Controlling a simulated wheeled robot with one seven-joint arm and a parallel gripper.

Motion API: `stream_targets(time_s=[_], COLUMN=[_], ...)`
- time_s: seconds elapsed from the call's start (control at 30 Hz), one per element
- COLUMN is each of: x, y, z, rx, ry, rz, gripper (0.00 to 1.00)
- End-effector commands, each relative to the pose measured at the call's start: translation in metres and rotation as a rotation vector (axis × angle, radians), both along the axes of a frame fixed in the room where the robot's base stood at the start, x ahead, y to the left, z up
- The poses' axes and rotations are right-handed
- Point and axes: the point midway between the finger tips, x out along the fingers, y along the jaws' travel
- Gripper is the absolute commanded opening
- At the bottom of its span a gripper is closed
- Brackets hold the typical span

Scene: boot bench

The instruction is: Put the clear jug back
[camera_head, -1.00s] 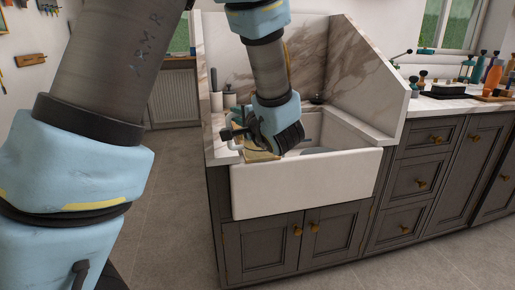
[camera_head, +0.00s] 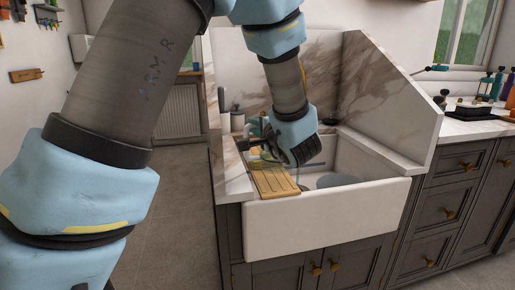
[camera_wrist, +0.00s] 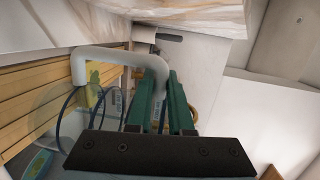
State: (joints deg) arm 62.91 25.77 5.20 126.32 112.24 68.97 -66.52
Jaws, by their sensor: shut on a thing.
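The clear jug (camera_wrist: 45,118) shows in the wrist view as a see-through rounded body with a thick white handle (camera_wrist: 103,54). My gripper (camera_wrist: 161,98) has its green fingers shut on the far end of that handle. In the head view my gripper (camera_head: 262,143) is over the left side of the sink, by the wooden slatted board (camera_head: 277,184). The jug's body is mostly hidden there behind my wrist; only a bit of the white handle shows. I cannot tell whether the jug touches the board (camera_wrist: 30,85).
The white sink (camera_head: 330,212) has a grey round thing (camera_head: 337,181) in its basin. Marble panels (camera_head: 385,95) rise behind and to the right. Tools stand on the right counter (camera_head: 470,130).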

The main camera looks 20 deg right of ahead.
Motion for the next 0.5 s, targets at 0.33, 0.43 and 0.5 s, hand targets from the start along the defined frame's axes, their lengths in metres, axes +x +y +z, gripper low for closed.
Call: stream_targets(time_s=[0.33,0.43,0.5], x=[0.000,0.000,0.000], y=[0.000,0.000,0.000], z=[-0.042,-0.048,-0.049], rx=[0.002,-0.001,-0.003], ry=[0.001,0.000,-0.001], rz=[0.001,0.000,0.000], gripper=[0.00,0.00,0.00])
